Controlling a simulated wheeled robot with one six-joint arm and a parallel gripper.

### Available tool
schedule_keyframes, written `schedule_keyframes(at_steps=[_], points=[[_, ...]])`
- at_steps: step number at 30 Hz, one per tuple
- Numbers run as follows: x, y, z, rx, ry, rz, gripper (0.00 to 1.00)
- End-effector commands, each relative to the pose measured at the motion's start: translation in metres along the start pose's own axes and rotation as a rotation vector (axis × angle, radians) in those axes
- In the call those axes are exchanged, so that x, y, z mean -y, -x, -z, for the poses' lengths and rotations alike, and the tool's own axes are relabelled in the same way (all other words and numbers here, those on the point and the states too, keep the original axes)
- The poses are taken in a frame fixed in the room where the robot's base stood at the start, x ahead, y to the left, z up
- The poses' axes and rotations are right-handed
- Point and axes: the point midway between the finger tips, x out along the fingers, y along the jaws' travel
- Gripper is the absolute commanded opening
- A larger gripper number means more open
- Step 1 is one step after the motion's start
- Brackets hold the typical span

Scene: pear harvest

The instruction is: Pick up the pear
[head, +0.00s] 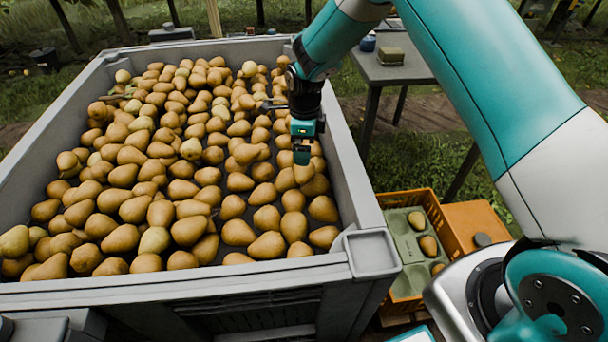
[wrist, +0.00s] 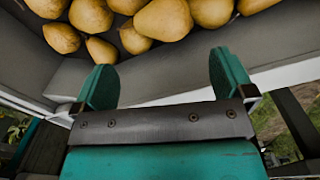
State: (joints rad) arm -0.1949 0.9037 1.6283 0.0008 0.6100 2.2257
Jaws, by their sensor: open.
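Many brown-yellow pears (head: 188,230) fill a large grey bin (head: 352,185) in the head view. My gripper (head: 302,152) is over the right side of the bin, close to its right wall. In the wrist view my gripper (wrist: 165,82) has its two teal fingers spread wide with nothing between them. Beyond the fingertips lie the bin's grey inner wall and several pears, one of them a large yellowish pear (wrist: 163,18). Which pear is meant cannot be told. The fingertips are partly hidden in the head view.
An orange crate (head: 446,230) with a green tray (head: 402,222) holding a few pears stands right of the bin, beside my arm's base. A grey table (head: 405,68) with small items stands behind. The bin's rim surrounds the pears.

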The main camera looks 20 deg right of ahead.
Motion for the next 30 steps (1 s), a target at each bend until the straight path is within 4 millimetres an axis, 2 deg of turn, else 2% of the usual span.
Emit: schedule_keyframes(at_steps=[1, 6, 14, 23, 30], points=[[-0.001, -0.015, 0.001, -0.002, 0.0, -0.003, 1.0], [0.0, -0.043, 0.0, 0.0, 0.001, -0.001, 1.0], [0.0, -0.058, 0.001, 0.0, 0.002, -0.001, 1.0], [0.002, -0.101, 0.004, 0.0, 0.002, -0.001, 1.0], [0.002, -0.104, 0.003, 0.001, 0.002, 0.0, 1.0]])
